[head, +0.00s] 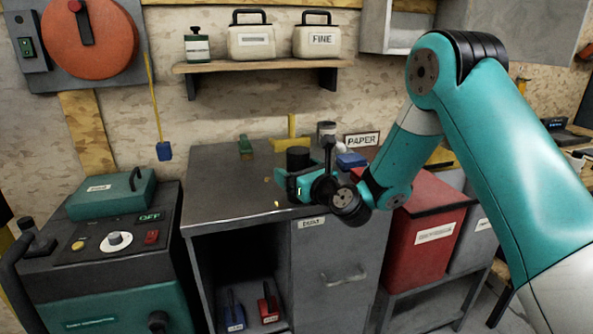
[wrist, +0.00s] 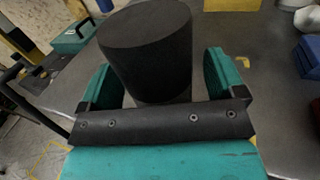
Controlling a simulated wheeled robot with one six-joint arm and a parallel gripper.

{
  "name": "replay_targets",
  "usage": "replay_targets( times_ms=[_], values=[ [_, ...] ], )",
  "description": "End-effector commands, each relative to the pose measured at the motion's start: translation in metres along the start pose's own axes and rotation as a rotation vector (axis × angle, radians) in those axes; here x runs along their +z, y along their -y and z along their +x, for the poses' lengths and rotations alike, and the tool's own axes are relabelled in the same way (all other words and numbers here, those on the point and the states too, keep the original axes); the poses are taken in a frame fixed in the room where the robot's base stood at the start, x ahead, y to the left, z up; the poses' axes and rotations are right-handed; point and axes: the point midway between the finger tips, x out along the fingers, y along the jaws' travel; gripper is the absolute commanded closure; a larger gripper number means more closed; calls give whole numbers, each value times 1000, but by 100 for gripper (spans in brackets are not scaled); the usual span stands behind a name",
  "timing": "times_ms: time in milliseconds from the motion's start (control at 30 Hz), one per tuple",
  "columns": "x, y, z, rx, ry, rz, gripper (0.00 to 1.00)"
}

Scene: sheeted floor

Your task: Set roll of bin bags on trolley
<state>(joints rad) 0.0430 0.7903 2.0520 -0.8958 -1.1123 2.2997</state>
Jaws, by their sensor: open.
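The roll of bin bags appears to be the black upright cylinder (head: 298,157) on the grey cabinet top (head: 225,190). It also shows large in the wrist view (wrist: 148,45), standing between the two teal jaws. My gripper (head: 296,186) is open at the near side of the roll, one jaw on each side; in the wrist view (wrist: 160,82) gaps show between the jaws and the roll. The roll's lower part is hidden by my gripper. I cannot tell for sure which piece is the trolley; a low metal stand (head: 425,318) at right carries bins.
A green machine (head: 120,255) with a teal case (head: 110,192) stands left. A PAPER sign (head: 361,140), a blue item (head: 351,160) and a jar (head: 326,130) are near the roll. A red bin (head: 425,225) stands right. The cabinet top's left part is mostly clear.

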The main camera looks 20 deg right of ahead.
Motion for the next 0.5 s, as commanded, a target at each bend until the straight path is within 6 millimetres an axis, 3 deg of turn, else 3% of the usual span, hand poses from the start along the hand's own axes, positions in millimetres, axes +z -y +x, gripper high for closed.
replay_targets(
  times_ms=[67, 100, 333, 400, 500],
  values=[
    [-1, 0, 0, 0, 0, 0, 11],
    [0, 0, 0, 0, 0, 0, 16],
    [0, 0, 0, 0, 0, 0, 69],
    [0, 0, 0, 0, 1, 0, 77],
    [0, 0, 0, 0, 1, 0, 77]
  ],
)
